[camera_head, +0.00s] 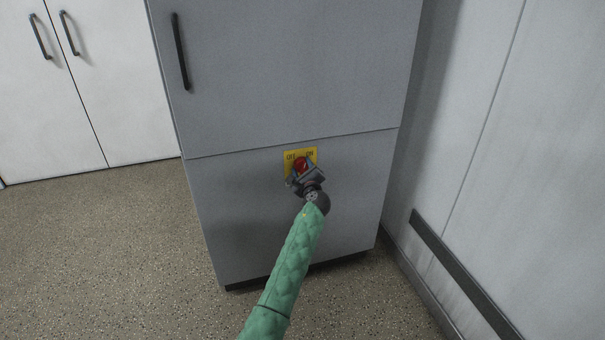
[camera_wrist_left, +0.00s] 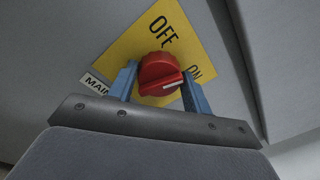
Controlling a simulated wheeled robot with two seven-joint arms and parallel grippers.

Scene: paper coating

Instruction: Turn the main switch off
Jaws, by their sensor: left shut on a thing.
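The main switch is a red rotary knob (camera_head: 301,163) on a yellow plate (camera_head: 289,154) marked OFF and ON, on the front of a grey cabinet. In the left wrist view the red knob (camera_wrist_left: 160,70) has a white mark at its lower right, pointing toward the ON side. The yellow plate (camera_wrist_left: 190,45) shows behind it. My left gripper (camera_head: 301,169) is at the switch, with its blue fingers on either side of the knob, shut on it; it also shows in the left wrist view (camera_wrist_left: 160,86). The fingers hide part of the plate. My right gripper is not in view.
The grey cabinet (camera_head: 290,70) has an upper door with a dark vertical handle (camera_head: 181,52). A white cupboard (camera_head: 90,110) stands at the left. A pale wall (camera_head: 510,130) with a dark rail (camera_head: 465,275) is close on the right. The speckled floor (camera_head: 110,250) is clear at left.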

